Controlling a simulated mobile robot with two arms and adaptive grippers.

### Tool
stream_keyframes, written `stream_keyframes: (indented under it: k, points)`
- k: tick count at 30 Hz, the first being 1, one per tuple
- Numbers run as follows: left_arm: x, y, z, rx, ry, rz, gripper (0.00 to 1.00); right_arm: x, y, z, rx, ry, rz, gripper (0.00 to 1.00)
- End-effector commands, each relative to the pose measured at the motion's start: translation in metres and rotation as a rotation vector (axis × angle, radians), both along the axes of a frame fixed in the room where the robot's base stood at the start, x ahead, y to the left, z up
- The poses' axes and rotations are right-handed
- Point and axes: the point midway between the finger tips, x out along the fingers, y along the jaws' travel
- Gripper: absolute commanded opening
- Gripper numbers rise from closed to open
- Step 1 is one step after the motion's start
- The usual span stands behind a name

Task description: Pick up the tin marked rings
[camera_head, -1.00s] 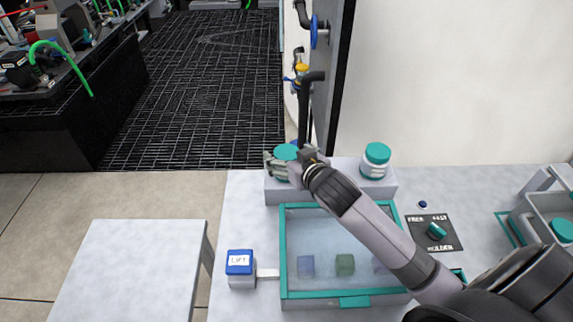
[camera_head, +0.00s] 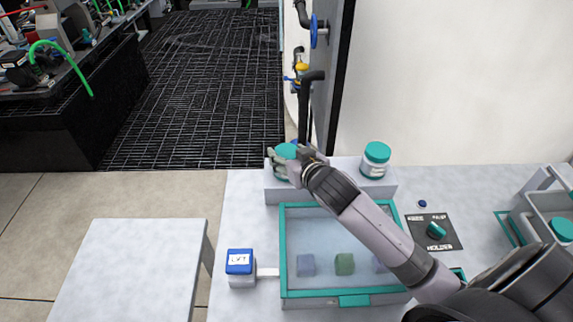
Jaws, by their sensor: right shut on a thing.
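A tin with a teal lid (camera_head: 285,151) stands at the left end of a raised white ledge at the back of the table. My right gripper (camera_head: 279,163) is at this tin, shut on it, with its fingers around the tin's side. The tin's label is hidden by the gripper, so I cannot read its marking. A second tin with a teal lid (camera_head: 375,160) stands at the right end of the same ledge; its label is too small to read. My left gripper is not in view.
A teal-rimmed clear-topped box (camera_head: 283,248) holding several coloured cubes stands in front of the ledge, under my right arm. A blue-topped block (camera_head: 239,263) is left of it. A black panel with a teal knob (camera_head: 436,231) and a grey tote (camera_head: 553,205) are at right.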

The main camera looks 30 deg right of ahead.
Motion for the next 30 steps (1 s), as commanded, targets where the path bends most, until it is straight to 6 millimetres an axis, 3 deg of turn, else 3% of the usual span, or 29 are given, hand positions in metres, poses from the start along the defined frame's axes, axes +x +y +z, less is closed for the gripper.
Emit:
stream_keyframes:
  k: [9,20,26,30]
  points:
    - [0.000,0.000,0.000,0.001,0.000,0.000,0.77,0.000,0.000,0.000,0.000,0.000,-0.001,0.12]
    - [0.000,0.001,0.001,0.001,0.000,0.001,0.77,0.001,0.000,0.005,0.000,-0.003,0.000,0.11]
    - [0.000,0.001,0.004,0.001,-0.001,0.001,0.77,0.001,0.000,0.028,-0.001,-0.006,-0.001,0.11]
    - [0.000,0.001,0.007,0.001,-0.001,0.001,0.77,0.001,0.000,0.058,0.000,-0.010,0.000,0.11]
